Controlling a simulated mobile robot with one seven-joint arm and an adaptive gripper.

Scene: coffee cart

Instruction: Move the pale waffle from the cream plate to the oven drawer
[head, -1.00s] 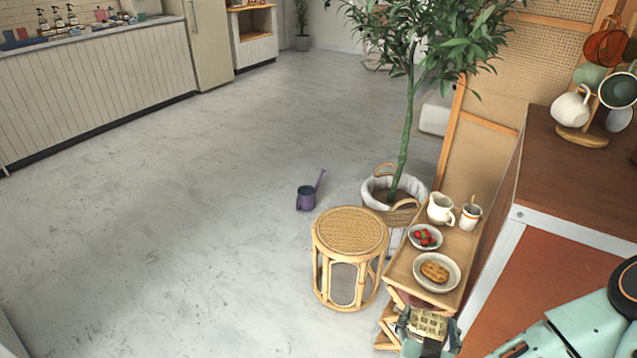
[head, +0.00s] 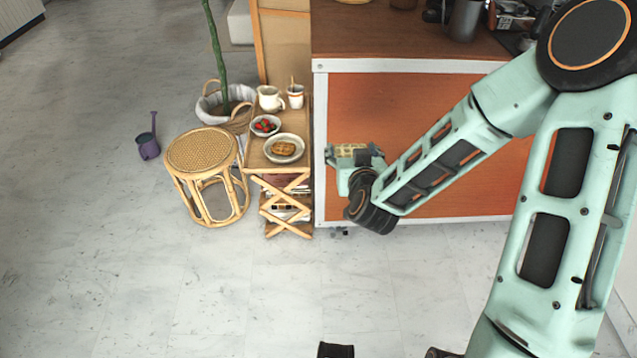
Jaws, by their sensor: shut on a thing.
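My gripper (head: 342,158) is shut on the pale waffle (head: 351,150), a light tan grid-patterned piece. It holds the waffle up in front of the counter's orange panel, to the right of the cart. The cream plate (head: 300,157) stands on the wooden cart, apart from my gripper, with a browner waffle (head: 284,149) on it. I see no oven drawer in this view.
The wooden cart (head: 256,160) also bears a bowl of strawberries (head: 265,125), a cream jug (head: 270,98) and a cup (head: 295,96). A rattan stool (head: 201,150) stands left of it. The wood-topped counter (head: 400,40) is behind my arm. The floor in front is clear.

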